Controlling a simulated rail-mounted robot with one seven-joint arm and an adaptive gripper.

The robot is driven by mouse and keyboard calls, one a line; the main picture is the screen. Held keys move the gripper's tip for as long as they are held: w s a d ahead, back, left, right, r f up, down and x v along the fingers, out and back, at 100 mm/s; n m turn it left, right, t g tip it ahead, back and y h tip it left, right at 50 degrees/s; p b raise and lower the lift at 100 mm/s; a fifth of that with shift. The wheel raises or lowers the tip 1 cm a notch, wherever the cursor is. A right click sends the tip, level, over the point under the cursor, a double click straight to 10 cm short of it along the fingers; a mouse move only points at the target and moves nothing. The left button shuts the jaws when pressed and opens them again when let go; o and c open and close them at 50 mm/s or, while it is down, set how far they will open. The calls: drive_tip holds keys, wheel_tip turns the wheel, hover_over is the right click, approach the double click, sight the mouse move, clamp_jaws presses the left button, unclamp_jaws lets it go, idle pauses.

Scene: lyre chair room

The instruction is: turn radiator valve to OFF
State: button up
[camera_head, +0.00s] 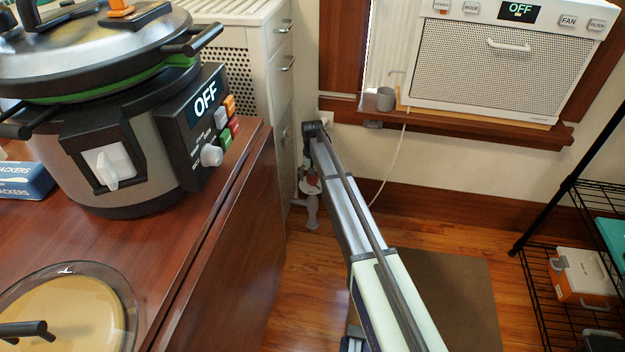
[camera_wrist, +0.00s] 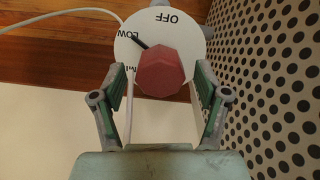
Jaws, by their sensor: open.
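The radiator valve has a red faceted knob (camera_wrist: 165,72) on a white round dial (camera_wrist: 188,47). The dial's lettering appears upside down in the wrist view, with OFF at the top and LOW at the upper left. A third label at the left is partly hidden. The black pointer (camera_wrist: 139,42) points toward LOW. My gripper (camera_wrist: 160,85) is open, with one finger on each side of the knob and visible gaps between. In the head view the valve (camera_head: 311,187) is small, low beside the radiator cabinet, and partly hidden by my arm.
The white perforated radiator cabinet (camera_head: 236,62) stands close beside the valve; its dotted side (camera_wrist: 275,85) fills the wrist view's right. A wooden counter (camera_head: 225,235) with a cooker (camera_head: 130,140) lies left. A white cable (camera_head: 394,165) hangs by the wall. A wire shelf (camera_head: 540,270) stands right.

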drive_tip(key=shift+f, duration=0.3)
drive_tip(key=c, duration=1.2)
drive_tip(key=shift+o, duration=0.2)
